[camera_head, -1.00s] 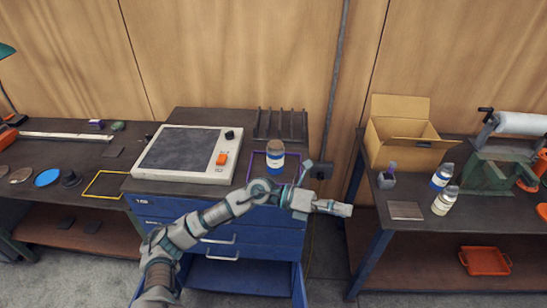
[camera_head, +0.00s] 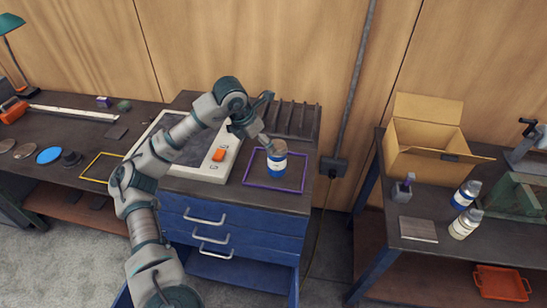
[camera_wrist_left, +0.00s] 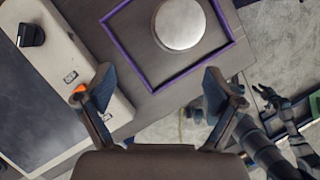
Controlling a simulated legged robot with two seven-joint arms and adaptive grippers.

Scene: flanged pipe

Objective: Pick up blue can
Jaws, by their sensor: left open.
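The blue can (camera_head: 277,160), with a white band and grey lid, stands upright inside a purple square outline (camera_head: 260,187) on the dark cabinet top. In the left wrist view its round silver lid (camera_wrist_left: 180,25) shows from above, ahead of the fingers and inside the purple outline (camera_wrist_left: 185,78). My left gripper (camera_head: 262,137) is open, above and slightly left of the can, without holding it. Its two spread fingers (camera_wrist_left: 158,85) are empty in the wrist view. My right arm (camera_wrist_left: 262,145) shows at the right of the wrist view; its gripper state is unclear.
A grey device with an orange switch (camera_head: 218,155) lies left of the can, partly behind my arm. A black rack (camera_head: 295,118) stands behind. The right bench holds an open cardboard box (camera_head: 425,150) and two bottles (camera_head: 466,195). A gap separates cabinet and bench.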

